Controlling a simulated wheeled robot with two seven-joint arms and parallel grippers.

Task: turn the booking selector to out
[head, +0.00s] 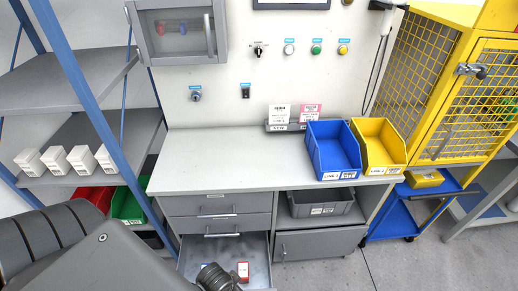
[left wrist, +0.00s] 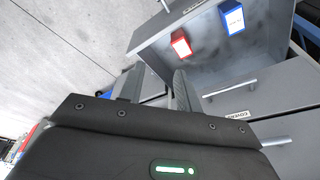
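A black selector knob (head: 258,50) with small markings around it sits on the upper wall panel, under a blue label too small to read. I take it for the booking selector; its exact setting is too small to tell. My left gripper (head: 218,280) is low at the bottom of the head view, over the open drawer and far below the knob. In the left wrist view its two fingers (left wrist: 157,88) stand apart with nothing between them. My right gripper is in neither view.
The open drawer (head: 256,250) holds a red and a blue box. White, green and yellow buttons (head: 316,48), a key switch (head: 195,96) and a rocker switch (head: 245,91) share the panel. Blue and yellow bins (head: 334,150) stand right on the counter (head: 220,160); its left is clear.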

